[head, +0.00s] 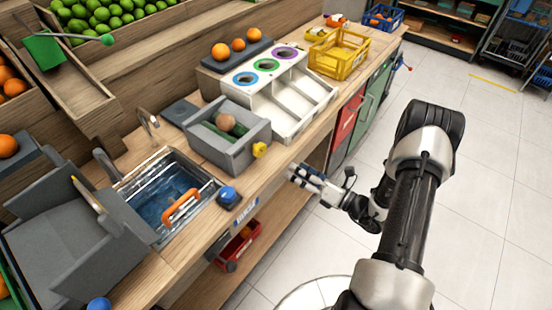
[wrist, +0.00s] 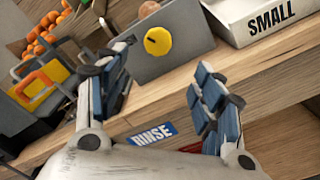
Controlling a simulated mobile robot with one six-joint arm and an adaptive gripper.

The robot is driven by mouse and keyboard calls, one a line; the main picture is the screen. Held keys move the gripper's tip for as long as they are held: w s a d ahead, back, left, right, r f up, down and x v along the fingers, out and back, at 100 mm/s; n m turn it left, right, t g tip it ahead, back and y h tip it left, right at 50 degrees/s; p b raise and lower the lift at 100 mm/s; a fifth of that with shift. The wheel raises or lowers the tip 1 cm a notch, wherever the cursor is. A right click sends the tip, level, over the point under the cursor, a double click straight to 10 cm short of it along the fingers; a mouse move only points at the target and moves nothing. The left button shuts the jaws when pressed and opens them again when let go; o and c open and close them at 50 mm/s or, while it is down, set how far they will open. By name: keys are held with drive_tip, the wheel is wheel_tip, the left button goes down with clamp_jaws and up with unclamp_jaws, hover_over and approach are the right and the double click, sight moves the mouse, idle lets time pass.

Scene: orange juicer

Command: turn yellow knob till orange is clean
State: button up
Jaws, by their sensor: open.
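The yellow knob (head: 259,149) sits on the front of a grey box (head: 236,160) on the counter. It also shows in the wrist view (wrist: 158,41), above and between my fingers, with a small dark mark on its face. A brownish, dull orange (head: 226,121) rests on green rollers (head: 243,130) inside the grey box; part of it shows at the top of the wrist view (wrist: 148,9). My gripper (head: 296,175) is open and empty, in front of the counter edge, to the lower right of the knob and apart from it. The wrist view shows both blue-padded fingers (wrist: 162,92) spread.
A sink (head: 160,200) with an orange-handled basket (head: 181,207) and a blue button (head: 228,195) are left of the box. A white sorting unit (head: 297,115) stands to its right. A RINSE label (wrist: 152,134) is on the counter edge. The floor at right is clear.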

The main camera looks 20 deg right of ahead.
drive_tip(key=s+d+n, duration=0.2)
drive_tip(key=s+n, duration=0.1)
drive_tip(key=n, duration=0.4)
drive_tip(key=n+b, duration=0.2)
drive_tip(key=b, duration=0.1)
approach(263, 153)
drive_tip(key=x, duration=0.8)
drive_tip(key=shift+w+a+r, duration=0.2)
drive_tip(key=shift+a+r, duration=0.05)
drive_tip(key=shift+a, duration=0.05)
drive_tip(key=c, duration=1)
drive_tip(key=shift+c, duration=0.4)
